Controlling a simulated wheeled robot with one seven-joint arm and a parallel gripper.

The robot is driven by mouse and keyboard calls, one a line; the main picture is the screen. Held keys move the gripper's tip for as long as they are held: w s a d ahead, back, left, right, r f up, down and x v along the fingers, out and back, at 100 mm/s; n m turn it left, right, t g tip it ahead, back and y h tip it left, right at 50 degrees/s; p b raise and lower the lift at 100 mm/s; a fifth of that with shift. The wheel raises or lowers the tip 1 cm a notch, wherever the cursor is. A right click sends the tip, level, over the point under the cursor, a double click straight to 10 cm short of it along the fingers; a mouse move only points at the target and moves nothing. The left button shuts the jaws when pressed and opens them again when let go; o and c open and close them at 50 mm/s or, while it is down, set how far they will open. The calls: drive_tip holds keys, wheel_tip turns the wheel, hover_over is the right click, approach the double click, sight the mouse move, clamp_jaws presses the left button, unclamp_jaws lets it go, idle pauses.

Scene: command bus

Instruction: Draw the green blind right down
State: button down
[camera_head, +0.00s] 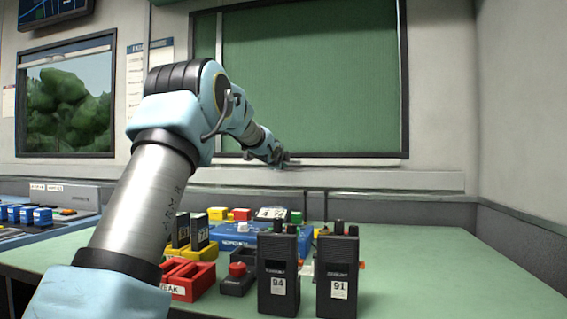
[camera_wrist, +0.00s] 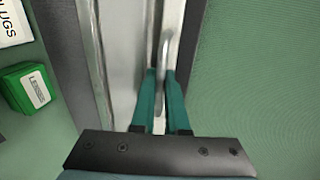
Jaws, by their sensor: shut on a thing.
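The green blind (camera_head: 315,90) covers the right-hand window from the top of the view down to the bottom of the dark frame. It also fills the right side of the wrist view (camera_wrist: 262,80). My gripper (camera_head: 284,158) is at the blind's lower edge, just above the sill. In the wrist view my teal fingers (camera_wrist: 162,85) are shut on a pale metal pull loop (camera_wrist: 165,45). The loop stands beside the blind's edge and the pale frame strip. My arm hides the left part of the blind and the window's lower left corner.
Two black radios (camera_head: 278,272) stand at the front of the green desk (camera_head: 420,250). Red trays (camera_head: 192,282), a blue case (camera_head: 235,236) and a green box (camera_wrist: 27,88) lie below the window. The desk's right side is clear.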

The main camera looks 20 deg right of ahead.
drive_tip(key=shift+a+f, duration=0.1)
drive_tip(key=shift+f, duration=0.35)
drive_tip(key=c, duration=1.4)
unclamp_jaws()
drive_tip(key=o, duration=0.5)
drive_tip(key=shift+r, duration=0.15)
drive_tip(key=shift+s+r, duration=0.1)
drive_tip(key=shift+s, duration=0.05)
drive_tip(key=v, duration=1)
drive_tip(key=shift+s+a+b, duration=0.1)
drive_tip(key=shift+s+b, duration=0.1)
drive_tip(key=shift+b, duration=0.15)
